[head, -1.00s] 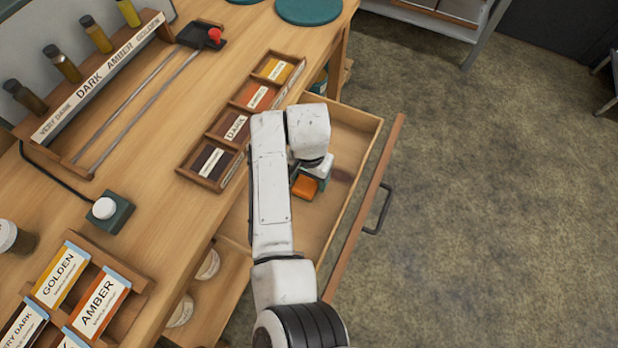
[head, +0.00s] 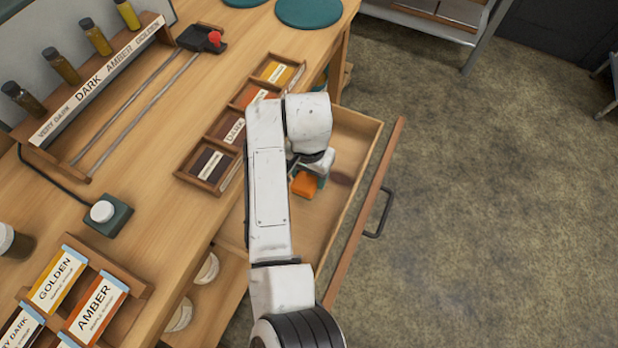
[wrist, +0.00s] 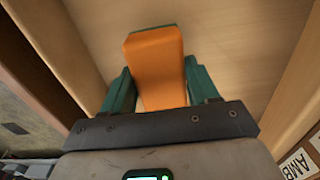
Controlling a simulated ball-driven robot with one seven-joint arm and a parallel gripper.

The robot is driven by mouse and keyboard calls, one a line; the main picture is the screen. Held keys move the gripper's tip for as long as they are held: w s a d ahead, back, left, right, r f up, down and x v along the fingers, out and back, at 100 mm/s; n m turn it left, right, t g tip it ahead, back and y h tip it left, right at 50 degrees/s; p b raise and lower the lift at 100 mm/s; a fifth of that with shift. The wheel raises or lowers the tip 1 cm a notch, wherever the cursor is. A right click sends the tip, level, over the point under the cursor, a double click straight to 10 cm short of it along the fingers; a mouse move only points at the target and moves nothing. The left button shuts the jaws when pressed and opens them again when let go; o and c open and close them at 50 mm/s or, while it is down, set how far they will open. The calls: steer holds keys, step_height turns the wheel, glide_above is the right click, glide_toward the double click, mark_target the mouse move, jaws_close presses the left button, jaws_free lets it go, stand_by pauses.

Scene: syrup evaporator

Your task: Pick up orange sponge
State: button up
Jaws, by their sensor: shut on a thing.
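The orange sponge (head: 304,184) is over the open wooden drawer (head: 343,185) in the head view. It has an orange face and a green edge. In the wrist view the sponge (wrist: 156,62) sits between the two green fingers of my gripper (wrist: 157,92), which is shut on it. My gripper (head: 311,176) is partly hidden by my white arm in the head view. I cannot tell exactly how high the sponge is above the drawer floor.
The drawer's front panel with its dark handle (head: 379,213) stands to the right of the gripper. The wooden counter (head: 165,215) with a row of label compartments (head: 231,130) lies to the left. Open floor (head: 480,200) is at the right.

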steer(key=s+d+r+p, duration=0.2)
steer(key=s+d+r, duration=0.2)
steer(key=s+r, duration=0.5)
steer(key=shift+s+r, duration=0.3)
steer(key=shift+s, duration=1.9)
steer(key=o, duration=0.5)
steer(key=c, duration=0.4)
